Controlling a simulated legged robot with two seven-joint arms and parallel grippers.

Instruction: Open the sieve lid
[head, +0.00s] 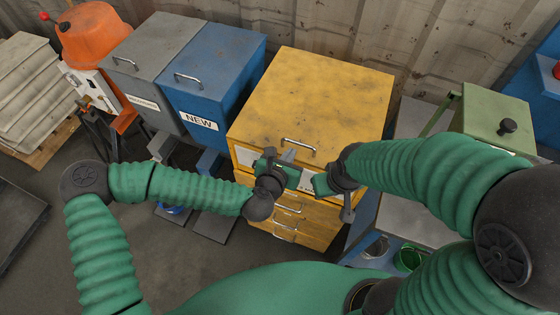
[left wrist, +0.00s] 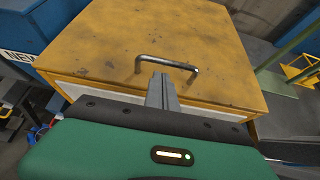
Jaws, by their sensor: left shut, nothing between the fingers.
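The yellow cabinet (head: 315,95) has a flat, worn top that looks like the sieve lid, lying closed. A metal bar handle (head: 299,142) sits at its front edge; the handle also shows in the left wrist view (left wrist: 166,62). My left gripper (head: 289,154) is shut and empty, just in front of and below the handle. In the left wrist view its fingers (left wrist: 161,80) point at the middle of the handle; I cannot tell whether they touch it. My right gripper (head: 322,185) is by the cabinet's front right; its fingers are not clear.
Drawers with handles (head: 285,224) are below on the yellow cabinet. A blue bin (head: 215,75) marked NEW and a grey bin (head: 160,48) stand to the left. A green box (head: 490,115) with a black knob is at the right. Open floor lies at the lower left.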

